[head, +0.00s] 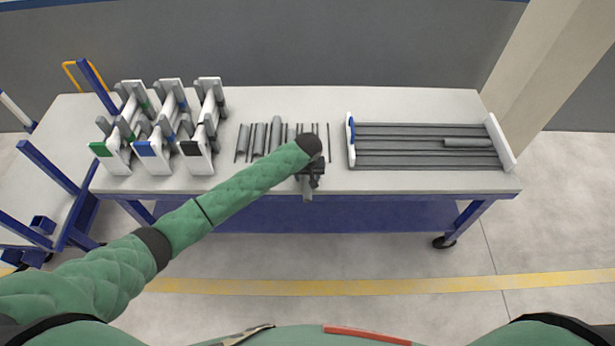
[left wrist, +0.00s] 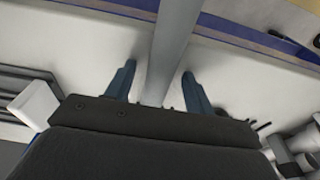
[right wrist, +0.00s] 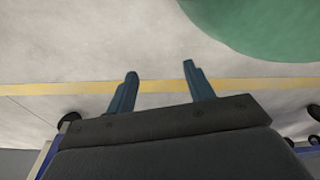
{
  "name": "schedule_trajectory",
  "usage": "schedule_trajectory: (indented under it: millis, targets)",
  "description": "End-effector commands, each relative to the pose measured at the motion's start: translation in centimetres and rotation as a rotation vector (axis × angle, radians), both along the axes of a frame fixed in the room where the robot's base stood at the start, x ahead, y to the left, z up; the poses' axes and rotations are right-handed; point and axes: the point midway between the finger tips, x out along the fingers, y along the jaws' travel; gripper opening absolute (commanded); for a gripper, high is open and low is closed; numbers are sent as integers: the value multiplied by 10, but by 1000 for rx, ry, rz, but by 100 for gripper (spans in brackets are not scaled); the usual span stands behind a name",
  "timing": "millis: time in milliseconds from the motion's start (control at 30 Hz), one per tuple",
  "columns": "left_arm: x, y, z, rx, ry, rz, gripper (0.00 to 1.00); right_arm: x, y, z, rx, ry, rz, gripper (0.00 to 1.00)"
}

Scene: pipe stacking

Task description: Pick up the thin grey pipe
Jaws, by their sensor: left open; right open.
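Several grey pipes (head: 275,136), some thin and some thicker, lie side by side in the middle of the table. My left gripper (head: 310,182) is over the near right end of this group, its arm and wrist hiding part of the pipes. In the left wrist view, a grey pipe (left wrist: 174,45) runs between the two spread fingers of my left gripper (left wrist: 158,72); the fingers do not clearly touch it. I cannot tell whether this is the thin one. My right gripper (right wrist: 160,71) is open and empty above the floor, outside the head view.
A rack (head: 505,145) with dark rods stands on the right of the table (head: 420,100), with one short grey pipe (head: 467,142) on it. White holders (head: 203,165) with green, blue and black marks stand at the left. A blue-framed cart (head: 35,160) is farther left.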

Motion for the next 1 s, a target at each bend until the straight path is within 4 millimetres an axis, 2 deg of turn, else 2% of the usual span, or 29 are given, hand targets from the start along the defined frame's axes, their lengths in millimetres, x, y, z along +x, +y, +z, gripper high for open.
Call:
schedule_trajectory:
  millis: [133, 167, 300, 400, 667, 800, 900, 1000]
  targets:
    - [0, 0, 0, 0, 0, 0, 53, 0, 0, 0, 0, 0, 0, 53]
    - [0, 0, 0, 0, 0, 0, 50, 0, 0, 0, 0, 0, 0, 53]
    - [0, 0, 0, 0, 0, 0, 22, 1, 0, 0, 0, 0, 0, 53]
    - [0, 0, 0, 0, 0, 0, 5, 1, -1, 0, -1, 1, 0, 53]
    - [0, 0, 1, -1, 0, 0, 5, 1, -2, -1, -2, 1, 0, 53]
    - [1, -1, 7, -2, -2, 0, 5, 3, -1, -5, -2, 2, 0, 53]
    - [0, -1, 19, -3, -3, 0, 5, 23, 8, 4, 7, -21, 1, 53]
    - [1, -1, 33, -3, -3, 0, 5, 31, 14, 14, 11, -13, -3, 53]
